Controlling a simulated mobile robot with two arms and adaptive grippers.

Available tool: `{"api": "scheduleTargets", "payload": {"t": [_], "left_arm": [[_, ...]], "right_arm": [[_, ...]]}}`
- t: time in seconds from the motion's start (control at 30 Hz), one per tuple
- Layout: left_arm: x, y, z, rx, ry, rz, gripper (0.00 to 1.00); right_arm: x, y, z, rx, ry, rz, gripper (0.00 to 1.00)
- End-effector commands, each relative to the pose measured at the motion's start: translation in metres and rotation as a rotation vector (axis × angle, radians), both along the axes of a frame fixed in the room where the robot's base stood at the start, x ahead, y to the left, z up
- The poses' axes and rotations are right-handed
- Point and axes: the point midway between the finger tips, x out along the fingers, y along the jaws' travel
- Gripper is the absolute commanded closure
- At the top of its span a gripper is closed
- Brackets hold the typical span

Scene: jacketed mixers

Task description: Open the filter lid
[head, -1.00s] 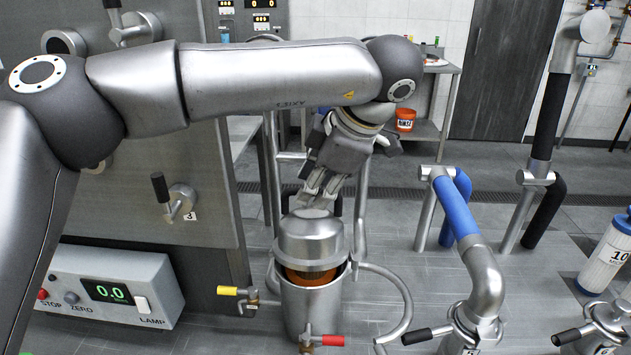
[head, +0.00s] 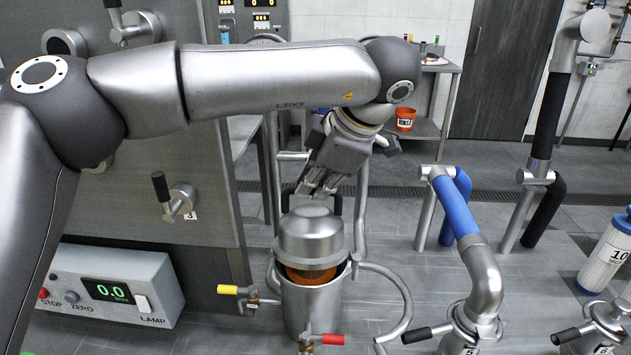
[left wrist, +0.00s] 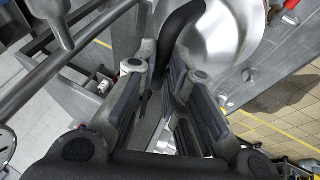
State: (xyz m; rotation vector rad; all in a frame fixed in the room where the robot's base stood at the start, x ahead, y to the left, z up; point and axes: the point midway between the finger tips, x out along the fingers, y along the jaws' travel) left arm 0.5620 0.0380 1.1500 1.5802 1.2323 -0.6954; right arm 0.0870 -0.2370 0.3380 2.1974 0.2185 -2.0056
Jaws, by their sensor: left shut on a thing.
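The filter is a steel housing (head: 312,307) on the floor with a domed steel lid (head: 310,238). An orange-brown inside shows in a gap at the front between lid and housing rim. My left gripper (head: 318,187) is above and behind the dome, pointing down. In the left wrist view a curved black handle (left wrist: 181,28) runs from beside the shiny dome (left wrist: 225,35) to between the fingers of my left gripper (left wrist: 165,110), which is shut on it. The fingers partly hide the grip point. My right gripper is out of view.
Yellow-handled (head: 232,290) and red-handled (head: 330,340) valves stick out near the housing. A curved steel pipe (head: 395,285) passes on its right. A blue-sleeved pipe (head: 455,210) stands farther right. The control box (head: 112,285) and steel cabinet are on the left.

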Motion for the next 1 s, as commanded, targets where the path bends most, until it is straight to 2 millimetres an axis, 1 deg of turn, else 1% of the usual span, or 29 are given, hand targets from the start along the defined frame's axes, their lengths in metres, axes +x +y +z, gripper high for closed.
{"api": "scheduleTargets", "payload": {"t": [0.17,0.47,0.7,1.0], "left_arm": [[0.010,0.000,0.008,0.000,-0.003,0.001,1.00],[0.042,0.000,0.018,0.000,-0.003,0.003,1.00],[0.070,0.000,0.019,0.000,-0.004,0.004,1.00],[0.091,0.001,0.015,0.001,-0.004,0.003,1.00]], "right_arm": [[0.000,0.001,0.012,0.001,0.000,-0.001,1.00],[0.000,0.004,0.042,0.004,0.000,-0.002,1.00],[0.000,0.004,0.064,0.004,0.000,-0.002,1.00],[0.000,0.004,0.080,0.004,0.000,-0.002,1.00]]}}
